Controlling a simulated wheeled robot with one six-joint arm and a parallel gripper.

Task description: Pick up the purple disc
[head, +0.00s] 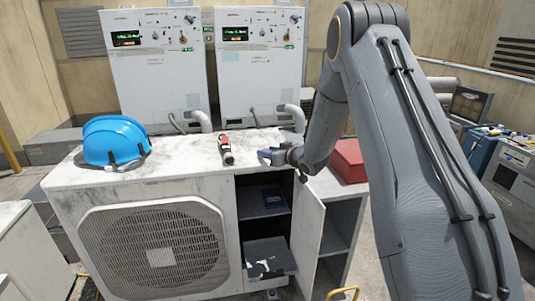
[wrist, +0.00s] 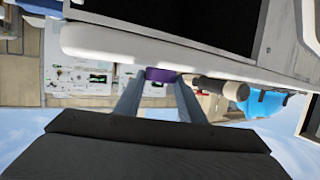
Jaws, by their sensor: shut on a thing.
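The purple disc (wrist: 160,74) shows edge-on in the wrist view, between the tips of my two grey fingers. My gripper (wrist: 158,82) is shut on it; both fingers meet its sides. In the head view my gripper (head: 273,156) is at the right part of the white cabinet's top (head: 185,158), near its front edge. I cannot make out the disc clearly there. In the wrist view, which is upside down, the disc is close to the pale top's edge; I cannot tell whether it touches.
A red and black tool (head: 226,150) lies left of my gripper. A blue helmet (head: 115,140) sits further left. An open cabinet door (head: 308,230) stands below my gripper. A red box (head: 347,161) is to the right. Two white panels (head: 155,70) stand behind.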

